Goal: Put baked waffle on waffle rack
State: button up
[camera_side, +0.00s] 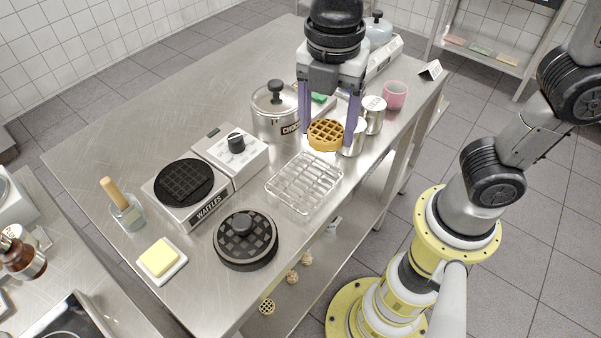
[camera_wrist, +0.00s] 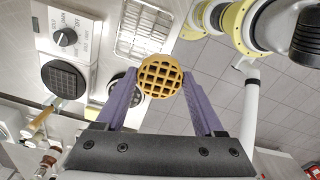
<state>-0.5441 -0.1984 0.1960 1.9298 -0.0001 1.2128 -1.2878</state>
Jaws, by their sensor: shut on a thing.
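A round golden waffle (camera_side: 325,134) with a grid pattern is held between the two purple fingers of my gripper (camera_side: 328,130). In the wrist view the waffle (camera_wrist: 160,76) sits between the fingertips (camera_wrist: 160,80). The waffle rack (camera_side: 304,184), a silver wire grid, lies on the steel table in front of and a little left of the waffle in the side view. In the wrist view the rack (camera_wrist: 146,30) shows above the waffle, and the two are apart. The waffle iron (camera_side: 184,188), labelled WAFFLES, stands left of the rack with a bare dark plate.
A round dark lid (camera_side: 245,238) with a knob lies in front of the rack. A steel pot (camera_side: 276,110) stands behind it. Metal canisters (camera_side: 373,114) and a pink cup (camera_side: 395,95) stand right of my gripper. A butter dish (camera_side: 160,260) and brush jar (camera_side: 127,212) are at the left.

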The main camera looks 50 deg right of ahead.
jog(key=s+d+f, duration=0.1)
jog(key=s+d, duration=0.6)
jog(key=s, duration=0.1)
send_over(305, 179)
jog(key=shift+m, duration=0.4)
jog(key=f, duration=0.9)
jog(key=shift+s, duration=0.25)
jog(key=shift+w+f, duration=0.15)
jog(key=shift+f, duration=0.8)
jog(key=shift+w+f, duration=0.1)
jog(key=shift+f, duration=0.8)
jog(key=o, duration=1.4)
jog(key=shift+f, duration=0.15)
